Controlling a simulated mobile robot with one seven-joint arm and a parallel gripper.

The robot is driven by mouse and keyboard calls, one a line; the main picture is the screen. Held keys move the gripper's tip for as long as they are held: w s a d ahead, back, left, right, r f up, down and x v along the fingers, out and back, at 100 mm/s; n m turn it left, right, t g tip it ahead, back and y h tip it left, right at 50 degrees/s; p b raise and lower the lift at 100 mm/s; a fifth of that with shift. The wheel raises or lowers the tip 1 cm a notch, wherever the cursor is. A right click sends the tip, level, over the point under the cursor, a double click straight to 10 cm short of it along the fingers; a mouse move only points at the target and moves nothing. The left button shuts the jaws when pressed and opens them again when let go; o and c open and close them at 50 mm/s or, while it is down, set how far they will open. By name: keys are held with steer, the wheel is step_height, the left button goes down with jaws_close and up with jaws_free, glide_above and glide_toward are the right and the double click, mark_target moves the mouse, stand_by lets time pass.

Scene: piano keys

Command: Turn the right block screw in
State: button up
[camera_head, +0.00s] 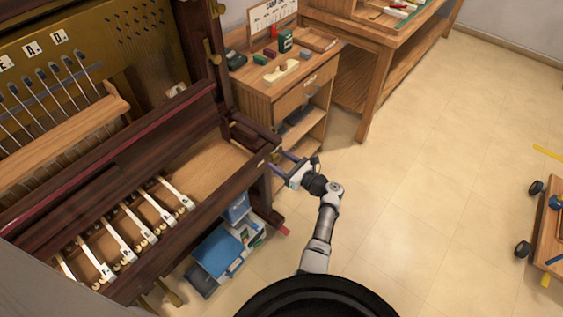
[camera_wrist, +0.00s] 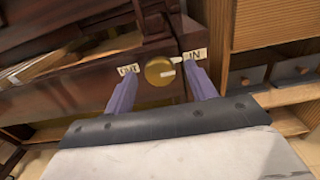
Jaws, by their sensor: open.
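The right block screw (camera_wrist: 159,71) is a round brass knob on the dark wooden block at the right end of the piano (camera_head: 93,196). A pale pointer line on it points right, toward the "IN" label (camera_wrist: 195,54). The "OUT" label (camera_wrist: 127,70) is on its left. My gripper (camera_wrist: 162,84) is open, with one purple finger on each side of the knob. I cannot tell whether the fingers touch it. In the head view my gripper (camera_head: 284,165) is at the piano's right end, and the knob is hidden there.
A wooden cabinet (camera_head: 290,85) with small items on top stands just behind and right of the gripper. Blue boxes (camera_head: 217,252) lie on the floor under the piano. A wheeled cart (camera_head: 546,235) is at the far right. The floor between is clear.

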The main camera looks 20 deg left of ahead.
steer(key=b+v, duration=0.2)
steer(key=v, duration=1.1)
steer(key=shift+d+b, duration=0.35)
